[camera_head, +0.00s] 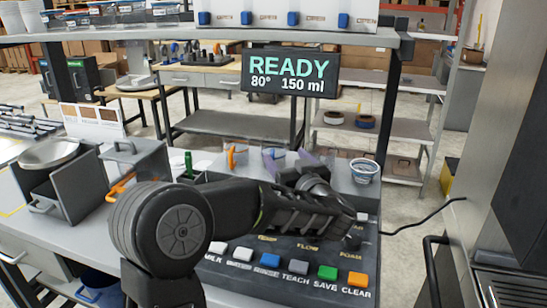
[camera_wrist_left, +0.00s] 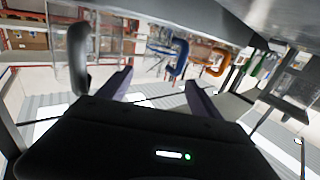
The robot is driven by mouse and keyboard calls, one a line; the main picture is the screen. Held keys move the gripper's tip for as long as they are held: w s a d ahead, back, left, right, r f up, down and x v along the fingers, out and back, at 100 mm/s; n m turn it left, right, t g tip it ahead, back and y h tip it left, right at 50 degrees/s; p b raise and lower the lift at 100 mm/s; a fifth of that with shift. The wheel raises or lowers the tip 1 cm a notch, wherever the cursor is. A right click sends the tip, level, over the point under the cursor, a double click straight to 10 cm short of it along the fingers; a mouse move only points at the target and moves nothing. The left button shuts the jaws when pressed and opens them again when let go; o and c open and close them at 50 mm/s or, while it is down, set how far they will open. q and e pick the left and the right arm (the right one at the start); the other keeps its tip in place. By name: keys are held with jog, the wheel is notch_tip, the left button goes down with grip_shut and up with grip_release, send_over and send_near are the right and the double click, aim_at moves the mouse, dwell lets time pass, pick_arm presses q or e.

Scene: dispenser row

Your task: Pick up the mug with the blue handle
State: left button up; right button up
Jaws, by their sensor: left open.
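The mug with the blue handle (camera_wrist_left: 178,62) looks clear and shows ahead of my fingers in the left wrist view. My right gripper is not in view.
A green handle (camera_head: 188,164) shows further left. A button panel (camera_head: 285,267) lies in front, under my arm. A display (camera_head: 289,76) reading READY hangs above. Grey metal bins (camera_head: 138,168) stand left.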

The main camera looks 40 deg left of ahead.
aim_at(278, 147)
pick_arm(q)
jog(key=shift+x, duration=1.5)
jog(key=shift+a, duration=0.1)
jog(key=x, duration=0.6)
jog(key=shift+p, duration=0.35)
jog(key=c, duration=1.1)
jog(key=shift+c, duration=0.2)
notch_tip(278, 147, up, 10)
jog(key=p, duration=0.1)
